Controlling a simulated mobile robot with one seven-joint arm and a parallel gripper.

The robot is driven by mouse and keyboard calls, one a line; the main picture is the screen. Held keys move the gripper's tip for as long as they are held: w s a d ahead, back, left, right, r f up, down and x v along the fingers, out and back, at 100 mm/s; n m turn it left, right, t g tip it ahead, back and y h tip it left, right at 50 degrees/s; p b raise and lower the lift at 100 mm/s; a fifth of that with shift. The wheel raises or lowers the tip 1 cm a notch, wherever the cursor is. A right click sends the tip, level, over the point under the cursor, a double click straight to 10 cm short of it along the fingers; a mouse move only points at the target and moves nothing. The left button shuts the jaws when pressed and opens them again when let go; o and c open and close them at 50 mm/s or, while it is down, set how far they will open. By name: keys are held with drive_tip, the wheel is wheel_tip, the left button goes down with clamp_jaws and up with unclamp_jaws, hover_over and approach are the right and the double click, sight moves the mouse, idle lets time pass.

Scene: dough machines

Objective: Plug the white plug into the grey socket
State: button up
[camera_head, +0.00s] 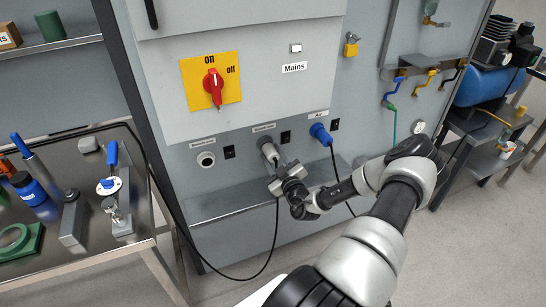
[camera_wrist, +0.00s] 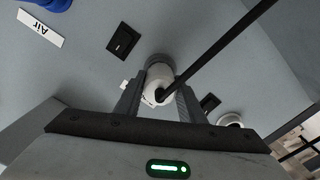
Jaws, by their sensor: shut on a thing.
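The grey socket (camera_head: 265,143) sticks out of the cabinet front, in the middle of a row of sockets. The white plug (camera_wrist: 158,85) is between the two fingers of my gripper (camera_wrist: 158,98), which is shut on it. The plug's black cable (camera_wrist: 215,52) runs from its back end. In the wrist view, the plug is lined up with the grey socket (camera_wrist: 158,61) just behind it and meets it in the picture; how deep it sits is hidden. In the head view, my gripper (camera_head: 277,168) is right at the socket and covers most of the plug.
A white socket (camera_head: 205,159) is to the left, and a blue plug (camera_head: 320,134) sits at the Air outlet to the right. Black switches (camera_head: 285,137) are beside the sockets. A metal ledge (camera_head: 225,205) runs below. The black cable hangs to the floor.

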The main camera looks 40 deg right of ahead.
sight(276, 161)
idle(0.4)
drive_tip(key=o, duration=1.5)
drive_tip(key=shift+s+a, duration=0.1)
drive_tip(key=shift+s, duration=0.3)
drive_tip(key=shift+p+v, duration=1)
drive_tip(key=shift+v, duration=0.8)
drive_tip(key=v, duration=1.7)
drive_tip(key=shift+s+p, duration=0.25)
drive_tip(key=shift+p, duration=0.15)
